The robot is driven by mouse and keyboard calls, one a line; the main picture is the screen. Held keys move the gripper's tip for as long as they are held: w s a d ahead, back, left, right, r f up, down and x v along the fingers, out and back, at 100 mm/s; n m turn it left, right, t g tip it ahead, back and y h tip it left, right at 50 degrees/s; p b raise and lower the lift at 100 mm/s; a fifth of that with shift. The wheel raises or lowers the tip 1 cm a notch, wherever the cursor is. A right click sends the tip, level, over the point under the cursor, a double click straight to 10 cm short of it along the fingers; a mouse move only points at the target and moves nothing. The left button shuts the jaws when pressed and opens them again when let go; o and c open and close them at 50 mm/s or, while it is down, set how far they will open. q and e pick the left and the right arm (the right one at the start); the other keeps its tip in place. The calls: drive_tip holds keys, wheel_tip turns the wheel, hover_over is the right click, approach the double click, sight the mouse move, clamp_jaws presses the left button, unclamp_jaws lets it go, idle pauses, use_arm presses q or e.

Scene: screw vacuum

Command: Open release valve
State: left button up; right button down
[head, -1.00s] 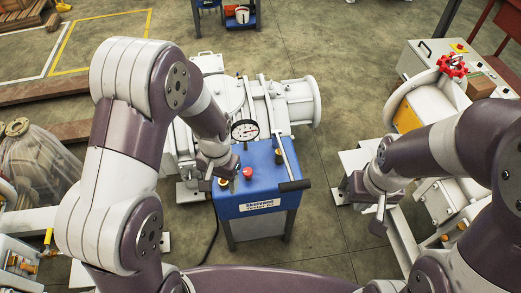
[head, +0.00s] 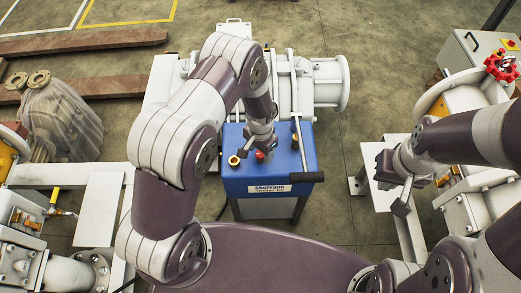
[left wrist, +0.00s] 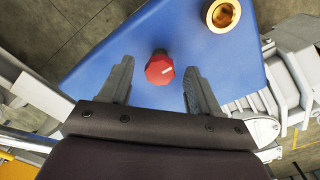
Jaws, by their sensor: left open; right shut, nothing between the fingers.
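The release valve is most likely the red knob (head: 260,156) on top of the blue test unit (head: 235,184). My right gripper (head: 400,205) is shut and empty, to the right of the blue unit.
A brass fitting (left wrist: 222,15) is on the blue top, near the knob. A lever with a black grip (head: 292,177) runs along the unit's right side. White pump machinery (head: 325,82) stands behind. A red handwheel (head: 501,67) is at far right. My left arm hides the gauge.

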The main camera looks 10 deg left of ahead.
use_arm(q)
drive_tip(key=shift+w+f, duration=0.15)
drive_tip(key=c, duration=1.1)
drive_tip(key=shift+o, duration=0.2)
drive_tip(key=shift+n, duration=0.3)
drive_tip(key=n, duration=0.4)
drive_tip(key=shift+p, duration=0.35)
drive_tip(key=n, duration=0.9)
drive_tip(key=shift+n+p, duration=0.35)
drive_tip(key=shift+n, duration=2.35)
